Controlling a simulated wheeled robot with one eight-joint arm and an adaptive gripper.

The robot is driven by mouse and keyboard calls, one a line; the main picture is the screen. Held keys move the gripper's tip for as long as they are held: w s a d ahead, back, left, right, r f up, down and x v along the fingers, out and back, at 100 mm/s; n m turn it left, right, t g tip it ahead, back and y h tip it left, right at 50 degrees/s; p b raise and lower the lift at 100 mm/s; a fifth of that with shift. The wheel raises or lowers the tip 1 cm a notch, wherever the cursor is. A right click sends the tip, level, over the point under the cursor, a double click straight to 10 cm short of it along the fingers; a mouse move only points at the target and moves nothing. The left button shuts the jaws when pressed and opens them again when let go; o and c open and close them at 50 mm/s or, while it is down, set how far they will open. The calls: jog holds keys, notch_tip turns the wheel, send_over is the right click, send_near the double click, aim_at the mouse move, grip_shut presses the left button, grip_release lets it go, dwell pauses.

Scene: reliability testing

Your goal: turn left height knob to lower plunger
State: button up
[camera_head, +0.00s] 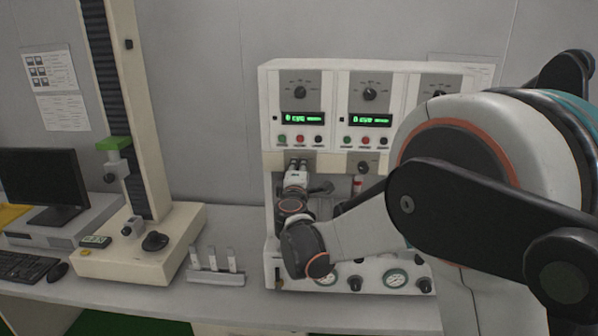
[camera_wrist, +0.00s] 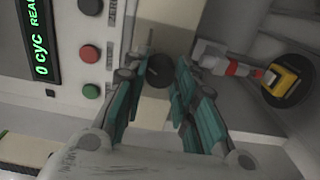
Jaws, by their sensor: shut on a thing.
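The test machine (camera_head: 271,130) stands on the bench with a row of knobs under its display panels. My gripper (camera_head: 297,164) is at the left of this row, in front of the left height knob, and hides it in the head view. In the wrist view the knob (camera_wrist: 160,70) is a dark round piece between the teal-padded fingertips of my gripper (camera_wrist: 162,80). The fingers are shut on it. A white plunger-like rod with a red band (camera_wrist: 238,67) points at a yellow and black piece (camera_wrist: 287,82); my arm hides these in the head view.
Another height knob (camera_head: 363,167) sits to the right. Black, red and green buttons (camera_wrist: 90,54) are close beside my fingers. A rack of white samples (camera_head: 215,277) and a tall column tester (camera_head: 133,110) stand left. My arm covers the machine's right side.

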jog(key=m, duration=0.5)
jog(key=shift+m, duration=0.4)
dwell(0.4)
jog(key=o, duration=1.1)
jog(key=shift+s, duration=0.15)
jog(key=s, duration=1.1)
jog(key=shift+s+a, duration=0.15)
jog(key=shift+s, duration=0.25)
